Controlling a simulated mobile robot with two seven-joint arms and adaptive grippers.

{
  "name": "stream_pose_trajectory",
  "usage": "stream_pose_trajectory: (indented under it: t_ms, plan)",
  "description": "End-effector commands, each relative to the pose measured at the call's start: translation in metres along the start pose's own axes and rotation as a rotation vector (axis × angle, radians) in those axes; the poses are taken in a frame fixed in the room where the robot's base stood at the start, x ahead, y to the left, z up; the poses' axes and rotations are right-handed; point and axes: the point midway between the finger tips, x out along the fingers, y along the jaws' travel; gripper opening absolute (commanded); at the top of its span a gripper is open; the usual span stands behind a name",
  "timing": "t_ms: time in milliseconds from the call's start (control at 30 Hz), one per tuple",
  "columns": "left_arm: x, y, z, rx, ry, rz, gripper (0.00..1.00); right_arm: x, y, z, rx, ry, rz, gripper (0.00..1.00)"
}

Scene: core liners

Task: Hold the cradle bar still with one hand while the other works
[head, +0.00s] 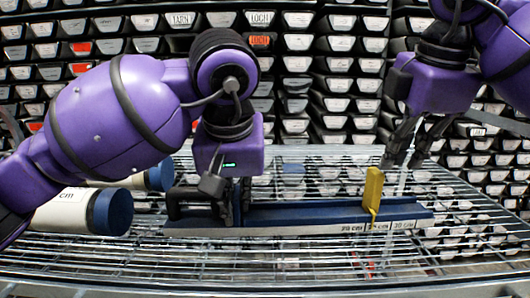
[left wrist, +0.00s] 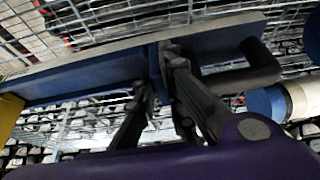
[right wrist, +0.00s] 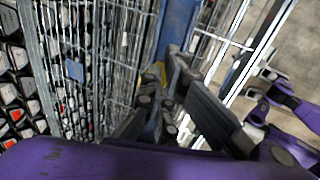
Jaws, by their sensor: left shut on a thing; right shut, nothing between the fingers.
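The cradle bar (head: 300,214) is a long blue bar with a pale scale strip along its front, lying on a wire shelf. Its black handle (left wrist: 245,70) is at the left end in the head view. A yellow upright piece (head: 373,188) stands on the bar near the marked right part of the scale. My left gripper (head: 234,208) is shut on the bar beside the handle; the left wrist view shows its fingers (left wrist: 156,72) at the bar. My right gripper (head: 402,152) is shut and empty, above and behind the bar's right end, right of the yellow piece.
White tubes with blue end caps (head: 113,211) lie on the shelf left of the bar, partly behind my left arm. The wire shelf (head: 250,268) is bare in front. Racks of labelled core trays (head: 335,75) fill the background.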

Motion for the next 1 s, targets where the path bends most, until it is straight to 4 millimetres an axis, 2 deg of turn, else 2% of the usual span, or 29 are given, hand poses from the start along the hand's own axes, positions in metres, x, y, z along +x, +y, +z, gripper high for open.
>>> stream_pose_trajectory:
  t_ms: [1000]
  plan:
    - [-0.002,0.002,0.0,0.008,0.003,0.005,0.0,0.048,-0.001,0.0,0.001,-0.004,-0.01,0.0]
